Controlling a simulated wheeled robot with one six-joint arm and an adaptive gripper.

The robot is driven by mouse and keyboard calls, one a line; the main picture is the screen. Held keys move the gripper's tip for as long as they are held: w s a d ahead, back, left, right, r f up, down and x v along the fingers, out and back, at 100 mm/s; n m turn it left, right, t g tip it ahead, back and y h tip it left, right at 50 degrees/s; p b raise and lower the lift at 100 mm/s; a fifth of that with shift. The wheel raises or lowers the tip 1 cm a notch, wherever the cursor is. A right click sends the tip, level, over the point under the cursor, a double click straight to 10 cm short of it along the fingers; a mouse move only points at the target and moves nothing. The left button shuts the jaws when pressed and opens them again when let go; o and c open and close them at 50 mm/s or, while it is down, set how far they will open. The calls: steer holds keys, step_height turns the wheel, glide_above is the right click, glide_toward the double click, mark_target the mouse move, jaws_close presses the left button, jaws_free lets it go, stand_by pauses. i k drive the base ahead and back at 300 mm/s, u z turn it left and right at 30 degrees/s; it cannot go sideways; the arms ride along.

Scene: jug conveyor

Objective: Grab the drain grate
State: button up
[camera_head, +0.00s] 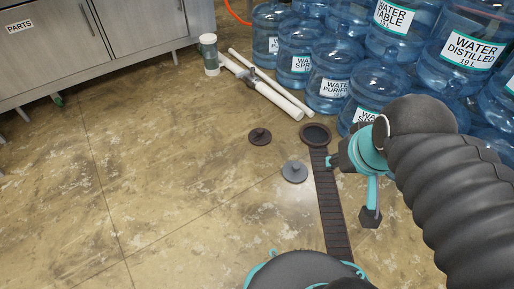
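A long dark slotted strip (330,205), which looks like the drain grate, lies in the floor. It runs from a round dark drain opening (315,131) down toward my base. My gripper (350,188) is in front of and above the strip's right side, seen from the arm side. Its two dark-and-teal fingers appear spread apart, with nothing visible between them. The gripper is close to the strip in the picture, but I cannot tell its height above it.
A dark knobbed disc (260,137) and a grey knobbed disc (294,172) lie left of the strip. Blue water jugs (328,85) crowd the back right. Metal cabinets (90,40) stand back left. The left floor is clear.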

mark_target(259, 137)
steer(key=z, duration=0.05)
steer(key=k, duration=0.9)
steer(key=u, duration=1)
steer(key=i, duration=0.75)
steer(key=u, duration=0.7)
steer(key=i, duration=0.8)
steer(key=z, duration=0.65)
steer(key=i, duration=0.65)
steer(key=z, duration=0.6)
